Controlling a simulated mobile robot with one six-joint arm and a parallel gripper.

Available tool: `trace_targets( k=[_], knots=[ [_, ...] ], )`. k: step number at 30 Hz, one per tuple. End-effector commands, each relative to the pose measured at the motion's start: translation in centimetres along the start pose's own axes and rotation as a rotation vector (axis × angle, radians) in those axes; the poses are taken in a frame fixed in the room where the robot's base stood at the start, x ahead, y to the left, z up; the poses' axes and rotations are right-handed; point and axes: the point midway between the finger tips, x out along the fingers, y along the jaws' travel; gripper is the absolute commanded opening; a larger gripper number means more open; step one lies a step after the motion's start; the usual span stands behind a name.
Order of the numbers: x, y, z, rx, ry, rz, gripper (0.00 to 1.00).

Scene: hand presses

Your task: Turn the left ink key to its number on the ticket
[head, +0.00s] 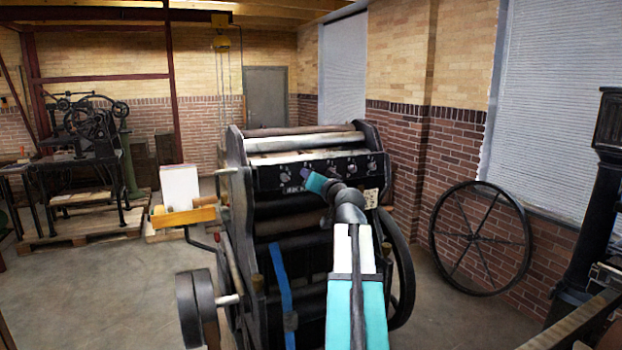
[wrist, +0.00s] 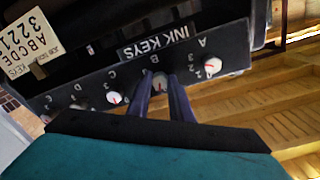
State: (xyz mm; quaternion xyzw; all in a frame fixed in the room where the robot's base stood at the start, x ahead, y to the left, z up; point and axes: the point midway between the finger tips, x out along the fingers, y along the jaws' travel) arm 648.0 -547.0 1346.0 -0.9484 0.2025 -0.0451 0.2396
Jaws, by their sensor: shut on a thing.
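The ink-key panel (head: 320,170) runs across the front of the black press; in the wrist view it shows turned about, under the INK KEYS plate (wrist: 157,44). The left key, A (wrist: 212,65), is a white knob with a red pointer, free of my gripper. My gripper (wrist: 159,80) is shut on the neighbouring knob, key B (wrist: 160,84), with a finger on each side. In the head view my gripper (head: 308,178) covers that knob. The ticket (wrist: 36,45) shows ABCDE and the digits 3221; its edge is cut off.
Keys C (wrist: 115,97) and D (wrist: 79,104) sit farther along the panel. A feed board with a white paper stack (head: 180,187) stands left of the press. A large spoked wheel (head: 480,238) leans on the right wall. Floor is open at left.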

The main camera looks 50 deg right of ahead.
Motion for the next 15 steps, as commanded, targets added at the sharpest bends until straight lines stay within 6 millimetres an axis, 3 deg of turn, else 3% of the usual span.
trace_targets(
  k=[15],
  knots=[
    [-0.02,0.07,-0.18,0.466,-0.015,0.003,0.00]
  ],
)
